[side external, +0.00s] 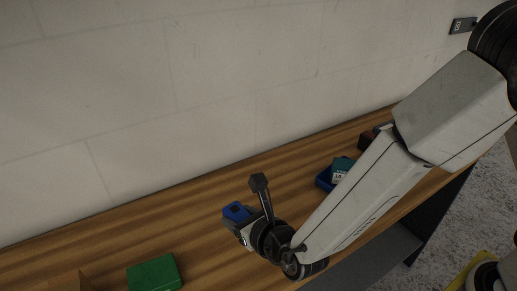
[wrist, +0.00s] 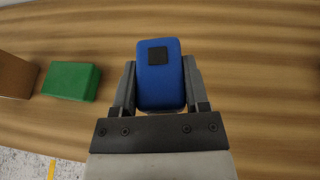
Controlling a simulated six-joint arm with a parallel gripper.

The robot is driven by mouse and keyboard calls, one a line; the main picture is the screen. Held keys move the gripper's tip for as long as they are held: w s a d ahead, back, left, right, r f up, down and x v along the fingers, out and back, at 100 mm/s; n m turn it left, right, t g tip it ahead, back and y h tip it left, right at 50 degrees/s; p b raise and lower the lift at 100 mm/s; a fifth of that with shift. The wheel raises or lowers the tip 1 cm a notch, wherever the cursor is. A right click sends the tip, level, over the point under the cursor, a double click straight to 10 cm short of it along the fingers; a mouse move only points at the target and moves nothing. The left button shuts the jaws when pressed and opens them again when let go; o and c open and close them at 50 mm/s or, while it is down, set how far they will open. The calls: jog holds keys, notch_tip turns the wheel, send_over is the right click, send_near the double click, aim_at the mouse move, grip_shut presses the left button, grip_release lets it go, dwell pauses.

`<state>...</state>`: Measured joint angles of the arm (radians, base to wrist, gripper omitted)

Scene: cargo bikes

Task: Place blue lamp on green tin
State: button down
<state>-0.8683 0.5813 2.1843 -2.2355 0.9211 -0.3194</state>
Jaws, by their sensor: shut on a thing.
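The blue lamp (wrist: 158,85) is a small rounded blue block with a dark square on its face. My gripper (wrist: 160,92) is shut on it, with one finger on each side in the wrist view. In the side external view the blue lamp (side external: 236,211) shows at the end of my gripper (side external: 243,228), which partly hides it. The green tin (side external: 155,274) is a flat green block on the table at the lower left. It also shows in the wrist view (wrist: 70,81), to the left of the lamp and apart from it. Its top is bare.
A brown block (wrist: 14,76) stands left of the green tin. A blue bin (side external: 324,178) with a teal item (side external: 342,164) sits behind my arm. The wooden table (side external: 120,225) is clear between lamp and tin. A pale wall runs behind.

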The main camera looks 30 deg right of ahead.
jog(key=s+a+r+n+y, duration=0.3)
jog(key=s+a+r, duration=0.3)
jog(key=a, duration=0.3)
jog(key=shift+s+a+r+g+y, duration=0.15)
jog(key=shift+s+a+g+y, duration=0.2)
jog(key=shift+s, duration=0.55)
send_over(155, 276)
jog(key=f, duration=0.5)
jog(key=s+d+f, duration=0.1)
jog(key=f, duration=0.2)
jog(key=shift+f, duration=0.25)
jog(key=shift+w+a+f, duration=0.35)
jog(key=shift+w+f, duration=0.05)
jog(key=shift+f, duration=0.05)
jog(key=shift+w+a+f, duration=0.15)
jog(key=shift+f, duration=1.65)
